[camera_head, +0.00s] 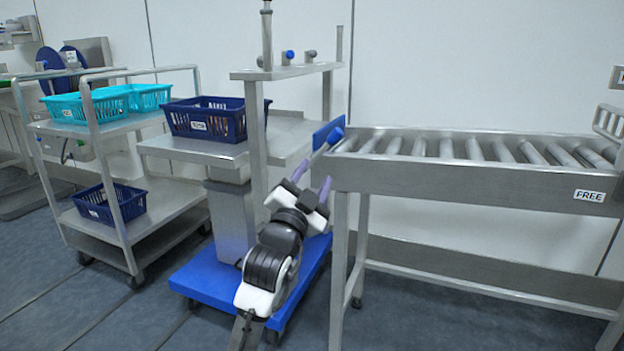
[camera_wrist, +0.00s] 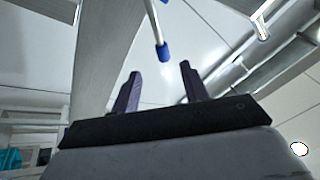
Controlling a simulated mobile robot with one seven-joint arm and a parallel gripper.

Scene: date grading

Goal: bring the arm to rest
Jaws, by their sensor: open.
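My gripper (camera_head: 312,188) is raised in front of the blue-based stand in the head view, near the left end of the roller conveyor. Its two purple fingers stand apart with nothing between them. In the wrist view the gripper (camera_wrist: 160,88) is also open and empty. A rod with a blue end (camera_wrist: 163,52) shows beyond the fingertips there, apart from them as far as I can see. My arm reaches up from the bottom middle of the head view.
The roller conveyor (camera_head: 450,178), labelled FREE, stands at right. A dark blue basket (camera_head: 205,119) sits on the stand's steel top (camera_head: 185,150). A cart (camera_head: 165,205) at left carries turquoise baskets (camera_head: 80,108) above and a blue basket (camera_head: 110,203) below. Floor at front left is clear.

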